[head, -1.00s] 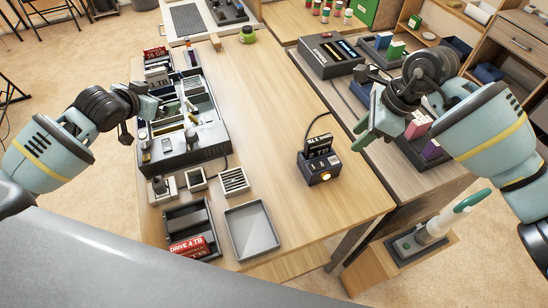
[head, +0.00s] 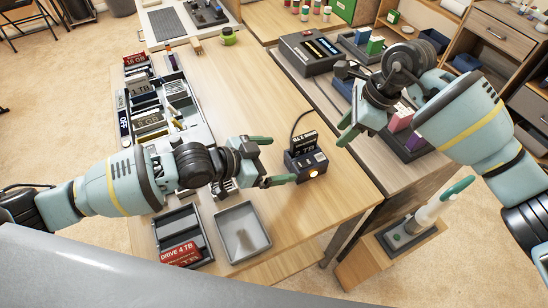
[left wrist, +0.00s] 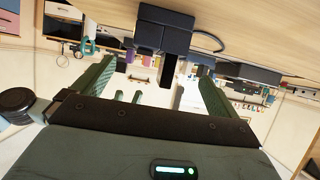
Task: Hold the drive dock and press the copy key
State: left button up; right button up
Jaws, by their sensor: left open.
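The drive dock (head: 318,168) is a small black box on the wooden table, with a dark drive upright in its top and a lit orange key on its front. It also shows upside down in the left wrist view (left wrist: 163,30), just ahead of the fingers. My left gripper (head: 283,160) is open, its green fingers spread just left of the dock and apart from it. In the left wrist view my left gripper (left wrist: 155,68) has nothing between its fingers. My right gripper (head: 350,128) hangs beyond the dock to the right; its finger gap is unclear.
A grey tray (head: 262,245) and a black rack with a red drive (head: 181,254) lie near the front edge. An organizer with several drives (head: 125,100) is partly hidden by my left arm. A dark box (head: 312,60) stands at the back. A cable runs behind the dock.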

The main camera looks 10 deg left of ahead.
aim_at(302, 157)
pick_arm(q)
jog(key=shift+s+d, duration=0.1)
jog(key=shift+d, duration=0.05)
jog(key=shift+x, duration=3.9)
jog(key=c, duration=1.4)
pick_arm(e)
jog(key=shift+c, duration=0.3)
pick_arm(q)
jog(key=shift+o, duration=0.2)
pick_arm(e)
grip_shut()
